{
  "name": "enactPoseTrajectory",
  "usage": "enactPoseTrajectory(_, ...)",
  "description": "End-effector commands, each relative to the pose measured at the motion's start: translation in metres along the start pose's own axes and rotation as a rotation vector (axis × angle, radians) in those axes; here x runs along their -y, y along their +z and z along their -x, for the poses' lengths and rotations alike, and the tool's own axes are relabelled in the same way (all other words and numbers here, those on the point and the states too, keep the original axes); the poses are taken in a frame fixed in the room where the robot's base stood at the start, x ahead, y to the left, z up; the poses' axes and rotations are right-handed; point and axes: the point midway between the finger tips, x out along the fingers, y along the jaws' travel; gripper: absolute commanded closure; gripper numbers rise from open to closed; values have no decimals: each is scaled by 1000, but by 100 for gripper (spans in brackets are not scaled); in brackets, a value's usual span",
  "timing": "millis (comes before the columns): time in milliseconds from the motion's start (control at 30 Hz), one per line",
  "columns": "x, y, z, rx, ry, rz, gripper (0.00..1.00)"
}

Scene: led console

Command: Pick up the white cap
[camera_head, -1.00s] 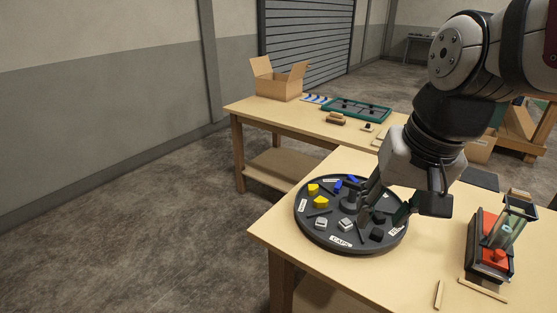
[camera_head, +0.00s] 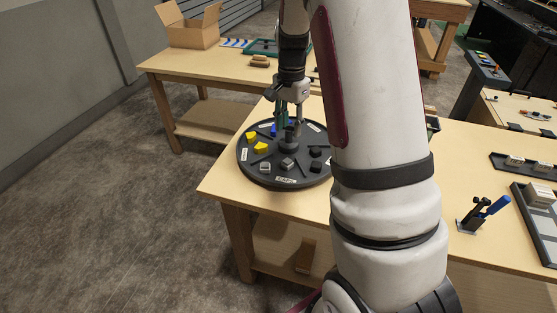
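A round dark tray (camera_head: 246,172) with a central post stands on the near table. Two whitish-grey pieces sit in its front section near a white label: one on the left (camera_head: 265,167) and one on the right (camera_head: 287,163). They look like the white caps, but are too small to tell in detail. My gripper (camera_head: 291,118) points down over the back part of the tray, behind these pieces and near the central post. Its fingers look apart with nothing visible between them. My arm hides the tray's right edge.
The tray also holds yellow pieces (camera_head: 258,146), blue pieces and black pieces (camera_head: 316,152). A cardboard box (camera_head: 195,33) stands on the back table. A small stand with a blue handle (camera_head: 487,211) is at right. My arm covers much of the near table.

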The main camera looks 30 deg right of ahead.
Motion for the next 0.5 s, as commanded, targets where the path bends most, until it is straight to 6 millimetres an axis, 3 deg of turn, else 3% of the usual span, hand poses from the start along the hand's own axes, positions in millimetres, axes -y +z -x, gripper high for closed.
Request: enactPoseTrajectory(500, 0, 1, -79, 2, 2, -1, 63)
